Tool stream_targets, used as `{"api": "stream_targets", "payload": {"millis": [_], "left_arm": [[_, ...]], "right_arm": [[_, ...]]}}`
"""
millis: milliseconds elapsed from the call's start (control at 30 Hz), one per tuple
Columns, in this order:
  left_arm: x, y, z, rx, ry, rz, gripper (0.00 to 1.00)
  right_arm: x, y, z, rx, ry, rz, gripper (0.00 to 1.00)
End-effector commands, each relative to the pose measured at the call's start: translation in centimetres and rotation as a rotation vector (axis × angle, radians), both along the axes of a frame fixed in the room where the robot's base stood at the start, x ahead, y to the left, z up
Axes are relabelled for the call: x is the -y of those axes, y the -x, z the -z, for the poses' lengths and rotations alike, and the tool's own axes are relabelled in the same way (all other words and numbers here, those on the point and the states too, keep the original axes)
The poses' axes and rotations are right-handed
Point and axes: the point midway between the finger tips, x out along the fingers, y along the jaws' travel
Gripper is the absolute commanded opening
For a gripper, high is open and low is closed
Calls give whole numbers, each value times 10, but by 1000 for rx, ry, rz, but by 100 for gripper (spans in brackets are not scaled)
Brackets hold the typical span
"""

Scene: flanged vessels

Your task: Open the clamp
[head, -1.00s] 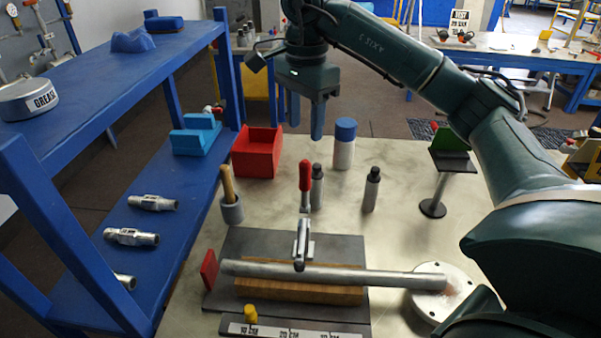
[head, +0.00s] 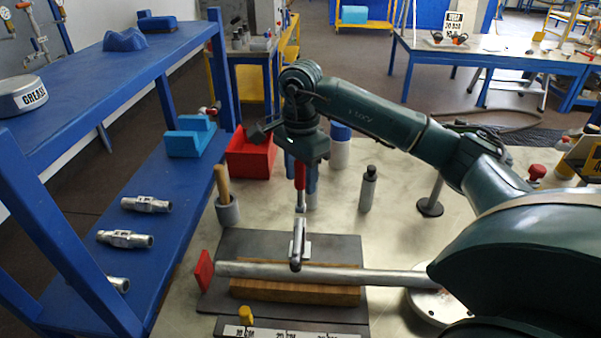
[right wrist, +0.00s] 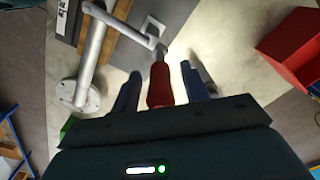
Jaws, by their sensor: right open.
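The toggle clamp (head: 298,240) stands on the dark plate, its arm over a grey pipe (head: 340,272) that rests on a wooden block (head: 295,292). Its red handle (head: 300,175) points upright. My right gripper (head: 301,182) is open, pointing down around the top of the handle. In the right wrist view the red handle (right wrist: 160,86) lies between the two blue fingers (right wrist: 158,88), with gaps on both sides. The clamp also shows there beyond the handle (right wrist: 153,42). My left gripper is not in view.
A red bin (head: 248,160), a grey cup with a wooden-handled tool (head: 228,210) and a dark-capped bottle (head: 368,190) stand close behind. A blue shelf (head: 165,235) with metal fittings borders the left. A round flange (head: 428,305) sits at the pipe's right end.

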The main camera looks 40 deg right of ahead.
Motion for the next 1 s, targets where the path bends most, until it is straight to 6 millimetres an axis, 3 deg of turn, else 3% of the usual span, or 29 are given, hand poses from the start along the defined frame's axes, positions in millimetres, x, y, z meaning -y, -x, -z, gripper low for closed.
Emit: {"api": "stream_targets", "payload": {"millis": [167, 700, 1000], "left_arm": [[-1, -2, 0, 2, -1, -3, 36], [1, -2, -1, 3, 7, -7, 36], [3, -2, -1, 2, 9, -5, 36]], "right_arm": [[0, 0, 0, 0, 0, 0, 44], [0, 0, 0, 1, 0, 0, 0], [0, 0, -1, 1, -1, 0, 0]]}}
